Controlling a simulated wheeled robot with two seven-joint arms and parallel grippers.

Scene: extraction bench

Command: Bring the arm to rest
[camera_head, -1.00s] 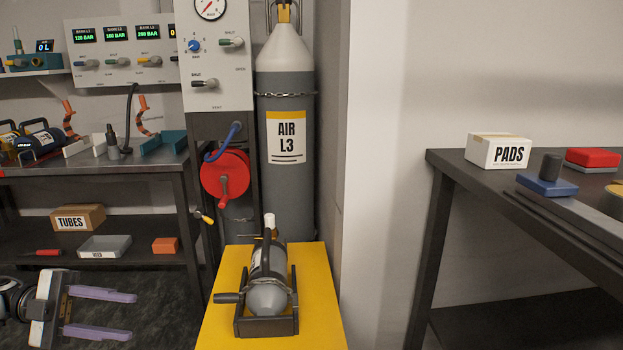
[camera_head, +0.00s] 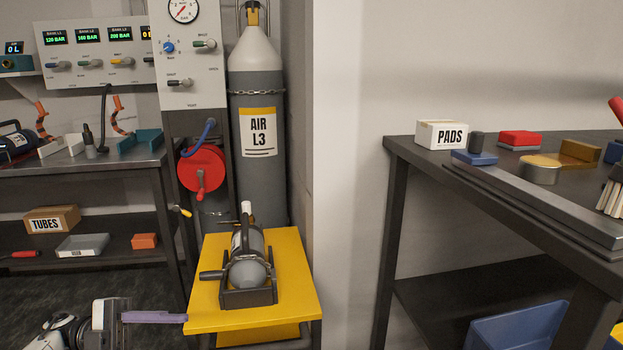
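My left gripper (camera_head: 155,317) is at the lower left edge of the view, pointing right. One lilac finger shows beside the upper part of its palm, set as in the earlier open pose. The other finger is not visible, cut off by the bottom of the picture. Nothing shows in its grasp. The fingertip comes close, in the picture, to the left corner of the yellow stand (camera_head: 290,290); whether it touches I cannot tell. My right gripper is not in view.
A grey cylinder (camera_head: 247,268) lies in a dark cradle on the yellow stand. Behind it stand the AIR L3 tank (camera_head: 262,185) and a red hose reel (camera_head: 203,168). A dark bench (camera_head: 440,170) with a PADS box (camera_head: 441,134) is at right, a blue bin (camera_head: 515,328) below.

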